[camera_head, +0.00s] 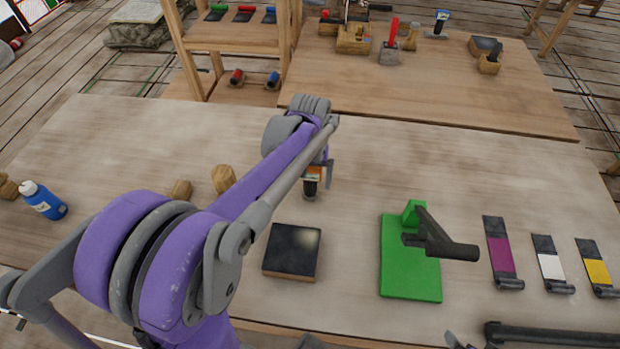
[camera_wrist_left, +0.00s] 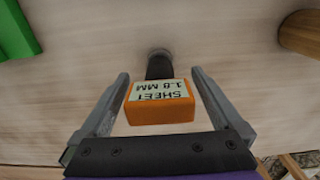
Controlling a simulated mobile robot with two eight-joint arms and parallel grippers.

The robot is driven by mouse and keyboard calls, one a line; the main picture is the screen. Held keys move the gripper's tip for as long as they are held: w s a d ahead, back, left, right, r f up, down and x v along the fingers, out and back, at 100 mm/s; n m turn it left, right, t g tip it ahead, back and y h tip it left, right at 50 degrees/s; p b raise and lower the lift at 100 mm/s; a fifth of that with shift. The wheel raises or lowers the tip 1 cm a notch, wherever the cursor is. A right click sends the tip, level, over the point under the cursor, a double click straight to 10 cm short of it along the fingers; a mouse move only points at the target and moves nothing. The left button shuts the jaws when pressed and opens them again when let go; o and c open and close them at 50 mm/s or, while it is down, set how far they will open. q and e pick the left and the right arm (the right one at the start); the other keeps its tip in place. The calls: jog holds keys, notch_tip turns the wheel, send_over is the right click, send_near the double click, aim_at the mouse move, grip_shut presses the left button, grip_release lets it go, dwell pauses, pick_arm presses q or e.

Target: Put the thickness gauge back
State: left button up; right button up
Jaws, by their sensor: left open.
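The thickness gauge (camera_head: 312,175) stands upright on the table, with an orange head over a dark stem. In the left wrist view the gauge (camera_wrist_left: 160,110) shows a pale display reading "SHEET 1.8 MM". My left gripper (camera_wrist_left: 158,82) is open, with one finger on each side of the orange head and visible gaps between. In the head view my left gripper (camera_head: 318,170) is at the gauge, partly hidden by my own arm.
A dark-topped block (camera_head: 292,250) lies in front of the gauge. A green base with a dark handle (camera_head: 410,275) stands to the right, then magenta (camera_head: 501,255), white (camera_head: 551,265) and yellow (camera_head: 597,268) strips. Wooden pieces (camera_head: 224,179) and a blue bottle (camera_head: 45,201) are left. A second table (camera_head: 440,95) stands behind.

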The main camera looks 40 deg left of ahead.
pick_arm(q)
notch_tip(320, 180, up, 11)
jog(key=shift+f+p, duration=0.1)
jog(key=shift+p, duration=0.35)
jog(key=shift+r, duration=0.35)
jog(key=shift+s+d+r, duration=0.1)
jog(key=shift+s+d, duration=0.05)
jog(key=shift+d, duration=0.1)
jog(key=s+d+f+m+t, duration=0.1)
jog(key=s+d+f+m, duration=0.1)
jog(key=s+d+f, duration=0.1)
jog(key=s+d+f+m+t, duration=0.2)
jog(key=s+d+f, duration=0.2)
jog(key=s+d, duration=0.1)
jog(key=s+d+f+m+t, duration=0.1)
jog(key=s+d+f+t, duration=0.1)
jog(key=s+d+f, duration=0.2)
jog(key=shift+s+d+m, duration=0.35)
jog(key=shift+m, duration=0.05)
jog(key=shift+w+r+p, duration=0.35)
jog(key=shift+r+p, duration=0.35)
jog(key=shift+r, duration=0.05)
